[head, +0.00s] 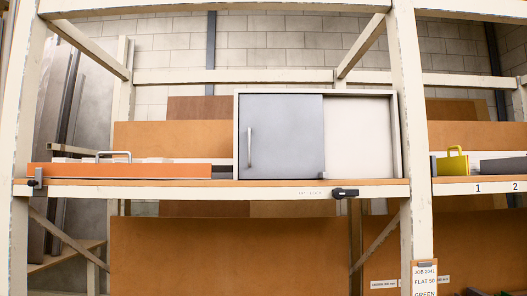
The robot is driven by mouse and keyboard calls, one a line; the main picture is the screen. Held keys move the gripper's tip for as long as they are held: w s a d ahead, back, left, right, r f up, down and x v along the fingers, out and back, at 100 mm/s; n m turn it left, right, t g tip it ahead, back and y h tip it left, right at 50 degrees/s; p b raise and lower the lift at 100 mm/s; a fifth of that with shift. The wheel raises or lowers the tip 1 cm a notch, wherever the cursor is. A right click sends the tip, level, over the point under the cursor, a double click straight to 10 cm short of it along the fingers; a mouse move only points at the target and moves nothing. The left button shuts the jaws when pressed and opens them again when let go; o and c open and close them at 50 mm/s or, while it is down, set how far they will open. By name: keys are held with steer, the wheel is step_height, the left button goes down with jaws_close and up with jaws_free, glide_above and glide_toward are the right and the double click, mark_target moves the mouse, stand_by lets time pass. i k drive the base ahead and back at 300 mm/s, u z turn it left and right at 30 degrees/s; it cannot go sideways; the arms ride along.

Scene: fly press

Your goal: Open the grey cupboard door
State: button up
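The cupboard (398,135) is a pale cream box standing on the shelf in the middle of the head view. Its grey door (285,135) covers the left part of the front and looks flush with it. A vertical metal handle (249,147) is near the door's left edge. The right part of the front shows a plain pale surface (358,137); I cannot tell whether it is a panel or the inside. A small dark piece (322,175) is at the door's lower right corner. My gripper is not in view.
The cream shelf edge (200,192) runs below the cupboard, with a black lever (344,193) at its front. An orange tray (130,170) with a handle lies left. A pale upright post (411,130) stands close right. A yellow object (452,164) is beyond it.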

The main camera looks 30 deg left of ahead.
mark_target(282, 137)
steer(key=u, duration=1.05)
